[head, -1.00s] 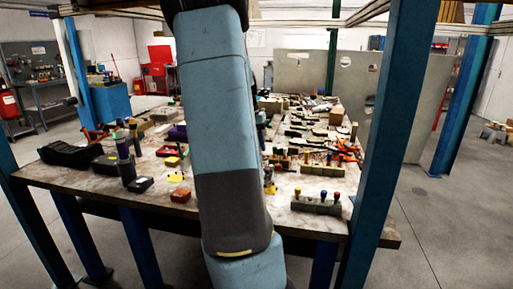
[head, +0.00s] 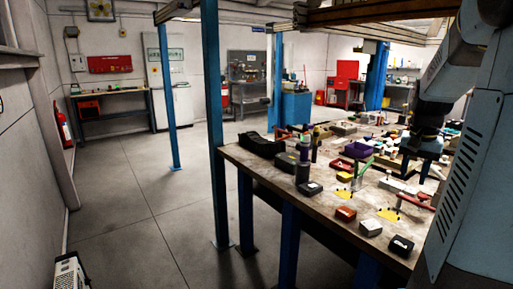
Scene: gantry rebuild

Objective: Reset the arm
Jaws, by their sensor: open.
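My arm fills the right edge of the head view, with its dark wrist hanging down over the workbench (head: 232,154). My gripper (head: 415,170) points downward above the crowded right part of the bench. Its fingers look apart, with nothing clearly seen between them. Whether it touches anything on the bench is hard to tell at this size. My arm hides the far right of the bench.
A blue post (head: 213,120) stands at the bench's left end.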

